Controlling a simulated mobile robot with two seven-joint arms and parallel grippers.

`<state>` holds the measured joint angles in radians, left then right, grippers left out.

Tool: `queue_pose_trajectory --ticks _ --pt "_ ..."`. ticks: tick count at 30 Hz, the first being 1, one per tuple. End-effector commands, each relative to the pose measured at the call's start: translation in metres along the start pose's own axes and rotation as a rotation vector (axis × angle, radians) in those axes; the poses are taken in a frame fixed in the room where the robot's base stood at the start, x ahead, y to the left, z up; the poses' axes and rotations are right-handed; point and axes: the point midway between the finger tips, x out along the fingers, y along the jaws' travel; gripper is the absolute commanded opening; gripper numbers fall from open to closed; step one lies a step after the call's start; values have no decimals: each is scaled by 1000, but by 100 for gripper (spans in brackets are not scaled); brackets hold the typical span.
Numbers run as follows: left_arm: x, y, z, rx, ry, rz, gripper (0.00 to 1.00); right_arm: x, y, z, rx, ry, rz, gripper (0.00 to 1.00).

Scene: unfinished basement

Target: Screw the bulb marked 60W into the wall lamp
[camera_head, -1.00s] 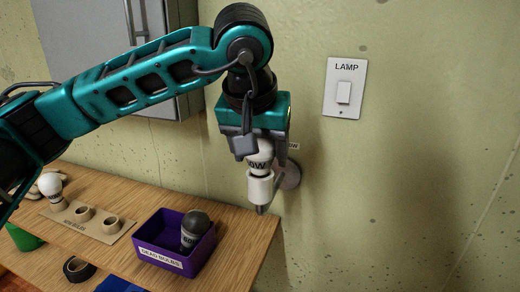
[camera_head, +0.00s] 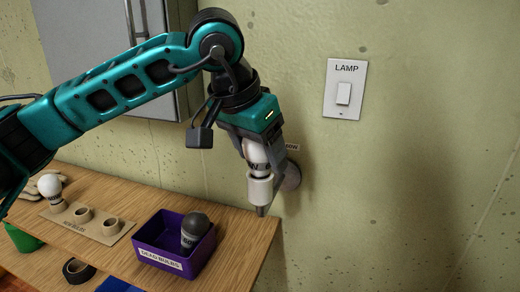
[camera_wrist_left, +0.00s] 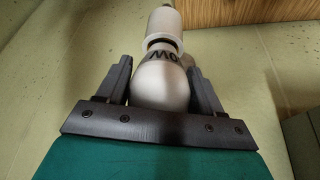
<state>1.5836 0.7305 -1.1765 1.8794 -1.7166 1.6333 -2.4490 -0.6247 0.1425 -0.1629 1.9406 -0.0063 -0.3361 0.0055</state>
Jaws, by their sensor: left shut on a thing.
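My left gripper (camera_head: 257,155) points down at the wall lamp and is shut on a white bulb (camera_head: 256,152) with dark lettering, only partly readable. In the left wrist view the bulb (camera_wrist_left: 162,82) sits between both fingers, its neck at the white lamp socket (camera_wrist_left: 165,20). The lamp's white socket (camera_head: 260,190) is right below the bulb, on a round wall mount (camera_head: 291,177). The bulb's base is hidden, so I cannot tell how deep it sits. My right gripper is not in view.
A wooden shelf (camera_head: 235,225) holds a purple "DEAD BULBS" bin (camera_head: 205,250) with a grey bulb (camera_head: 194,229) in it. A holder (camera_head: 65,222) with a white bulb (camera_head: 51,190) stands left. A LAMP switch (camera_head: 343,92) is on the wall; the wall right of the lamp is clear.

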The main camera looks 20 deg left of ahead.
Motion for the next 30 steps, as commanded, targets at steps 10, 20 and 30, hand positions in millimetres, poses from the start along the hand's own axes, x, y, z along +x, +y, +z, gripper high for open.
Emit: queue_pose_trajectory --ticks 10,20,30 --pt "0 0 0 113 0 51 37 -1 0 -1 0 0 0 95" --pt "0 0 0 252 -2 116 37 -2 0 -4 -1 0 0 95" --pt "0 0 0 387 0 173 37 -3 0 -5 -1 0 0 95"
